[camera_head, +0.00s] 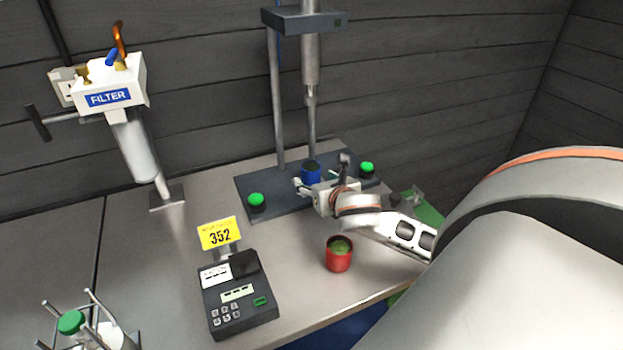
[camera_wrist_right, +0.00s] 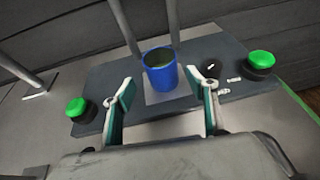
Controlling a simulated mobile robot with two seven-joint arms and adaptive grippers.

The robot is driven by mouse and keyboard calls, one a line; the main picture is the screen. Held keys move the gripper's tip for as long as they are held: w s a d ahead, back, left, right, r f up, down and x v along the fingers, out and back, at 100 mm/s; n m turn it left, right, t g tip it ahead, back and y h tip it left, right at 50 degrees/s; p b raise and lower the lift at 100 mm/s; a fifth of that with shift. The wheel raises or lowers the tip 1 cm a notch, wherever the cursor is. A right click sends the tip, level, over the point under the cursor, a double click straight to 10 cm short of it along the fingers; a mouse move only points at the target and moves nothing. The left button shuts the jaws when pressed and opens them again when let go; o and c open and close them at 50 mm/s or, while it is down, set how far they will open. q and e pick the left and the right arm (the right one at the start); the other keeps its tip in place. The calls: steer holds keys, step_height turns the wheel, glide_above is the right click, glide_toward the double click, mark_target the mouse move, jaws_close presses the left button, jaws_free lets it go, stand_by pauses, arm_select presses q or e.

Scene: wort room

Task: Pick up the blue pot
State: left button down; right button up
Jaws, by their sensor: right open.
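The blue pot (camera_head: 311,171) stands upright on a dark base plate (camera_head: 285,196) under a vertical press rod, with dark green contents. In the right wrist view the blue pot (camera_wrist_right: 160,70) stands on a light square patch, ahead of and between the fingers. My right gripper (camera_head: 319,184) is open, just in front of the pot. Its two fingers (camera_wrist_right: 164,95) are spread wide with nothing between their tips that I can see gripped. The gripper partly hides the pot's lower part in the head view. My left gripper is not in view.
Green buttons sit left (camera_head: 256,200) and right (camera_head: 366,168) of the pot. A red pot (camera_head: 339,256) stands nearer, below my right arm. A keypad device (camera_head: 236,297) with a yellow 352 sign (camera_head: 220,234) and a filter unit (camera_head: 121,90) are at left.

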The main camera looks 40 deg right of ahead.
mark_target(315, 177)
steer(key=x, duration=0.5)
steer(key=shift+w+d, duration=0.15)
steer(key=shift+d, duration=0.2)
steer(key=shift+r, duration=0.1)
steer(key=c, duration=1.3)
